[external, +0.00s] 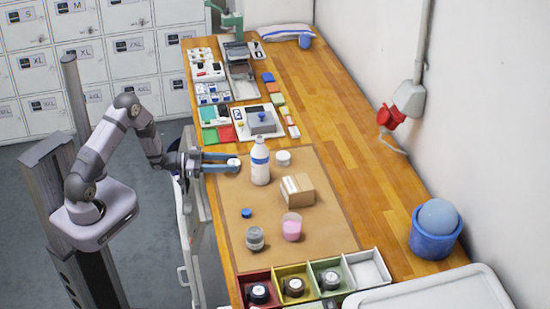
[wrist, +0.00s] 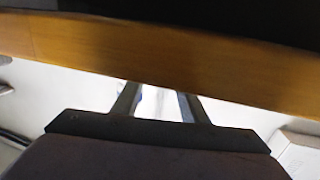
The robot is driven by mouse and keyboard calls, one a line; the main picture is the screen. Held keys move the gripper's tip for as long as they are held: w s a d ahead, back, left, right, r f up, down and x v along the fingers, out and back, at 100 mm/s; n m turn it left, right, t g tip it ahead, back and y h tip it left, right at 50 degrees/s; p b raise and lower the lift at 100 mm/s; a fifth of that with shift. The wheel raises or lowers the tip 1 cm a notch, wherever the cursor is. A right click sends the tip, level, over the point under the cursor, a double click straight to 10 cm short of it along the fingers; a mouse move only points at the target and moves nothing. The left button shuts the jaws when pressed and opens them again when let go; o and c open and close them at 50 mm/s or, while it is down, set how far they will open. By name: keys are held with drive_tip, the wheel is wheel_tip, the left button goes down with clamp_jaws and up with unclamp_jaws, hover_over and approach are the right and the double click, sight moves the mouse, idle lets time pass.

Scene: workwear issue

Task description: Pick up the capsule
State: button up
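No object is clearly recognisable as the capsule. A small white round piece (external: 233,162) shows at the tips of my gripper (external: 228,162) in the external view; whether it is touched cannot be told. My gripper reaches in over the table's left edge, its two blue-grey fingers apart. A white round lid-like piece (external: 283,157) is beyond the bottle. In the wrist view my gripper (wrist: 158,98) has its fingers apart below the wooden table edge (wrist: 160,55), with only blurred white between them.
On the brown mat (external: 225,215) are a cardboard box (external: 297,190), a pink-filled jar (external: 291,227), a grey-lidded jar (external: 254,238) and a blue cap (external: 246,213). Coloured bins (external: 292,271) holding dark round pieces stand in front.

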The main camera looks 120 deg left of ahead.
sight(245, 169)
drive_tip(key=shift+p+x, duration=0.9)
drive_tip(key=shift+x, duration=2.05)
drive_tip(key=shift+c, duration=0.4)
drive_tip(key=c, duration=0.6)
